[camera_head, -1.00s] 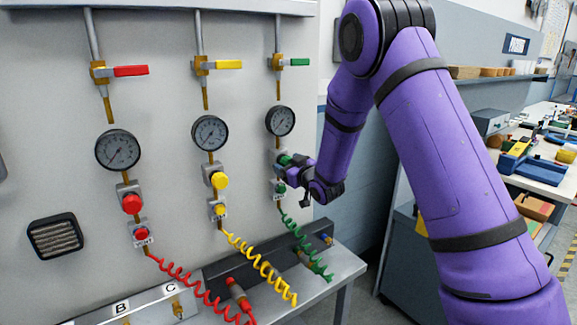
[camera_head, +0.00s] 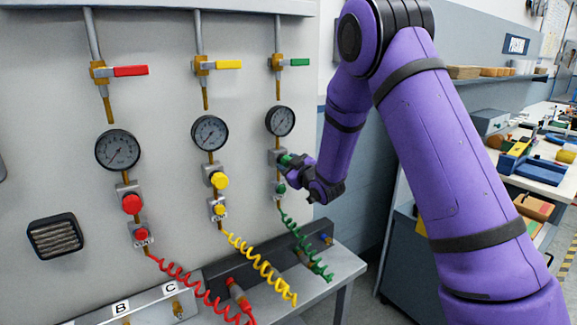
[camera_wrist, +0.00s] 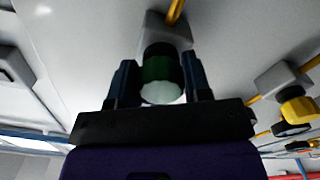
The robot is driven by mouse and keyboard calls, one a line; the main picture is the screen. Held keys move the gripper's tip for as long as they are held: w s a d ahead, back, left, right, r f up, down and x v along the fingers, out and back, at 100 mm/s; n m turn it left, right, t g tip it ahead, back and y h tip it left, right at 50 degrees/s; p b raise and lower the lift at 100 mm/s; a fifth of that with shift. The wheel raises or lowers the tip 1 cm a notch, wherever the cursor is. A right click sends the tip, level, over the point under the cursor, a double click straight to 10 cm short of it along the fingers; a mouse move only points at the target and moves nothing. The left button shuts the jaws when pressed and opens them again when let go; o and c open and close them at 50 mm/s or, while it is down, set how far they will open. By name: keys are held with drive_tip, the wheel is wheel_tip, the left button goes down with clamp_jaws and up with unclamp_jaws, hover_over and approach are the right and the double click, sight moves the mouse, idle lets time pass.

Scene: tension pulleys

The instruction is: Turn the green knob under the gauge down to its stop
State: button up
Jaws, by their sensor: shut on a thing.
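The green knob (camera_wrist: 160,72) sits on a grey block under the right-hand gauge (camera_head: 280,121). My gripper (camera_wrist: 160,85) is shut on it, with one dark finger on each side in the wrist view. In the head view the knob (camera_head: 285,159) shows only in part at the tip of my gripper (camera_head: 290,163), and the wrist hides some of it. The gauge stands just above the knob. Its needle is too small to read with certainty.
A smaller green fitting (camera_head: 280,188) with a coiled green hose (camera_head: 304,240) hangs just below my gripper. The yellow knob (camera_head: 219,180) and red knob (camera_head: 131,203) are to the left. A metal bench (camera_head: 345,265) juts out below. A green-handled valve (camera_head: 299,62) is above.

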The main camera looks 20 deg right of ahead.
drive_tip(key=n, duration=0.5)
drive_tip(key=shift+d, duration=0.1)
idle(0.4)
drive_tip(key=o, duration=0.9)
drive_tip(key=shift+r, duration=0.1)
drive_tip(key=v, duration=1)
drive_tip(key=shift+s+d, duration=0.1)
drive_tip(key=shift+s, duration=0.3)
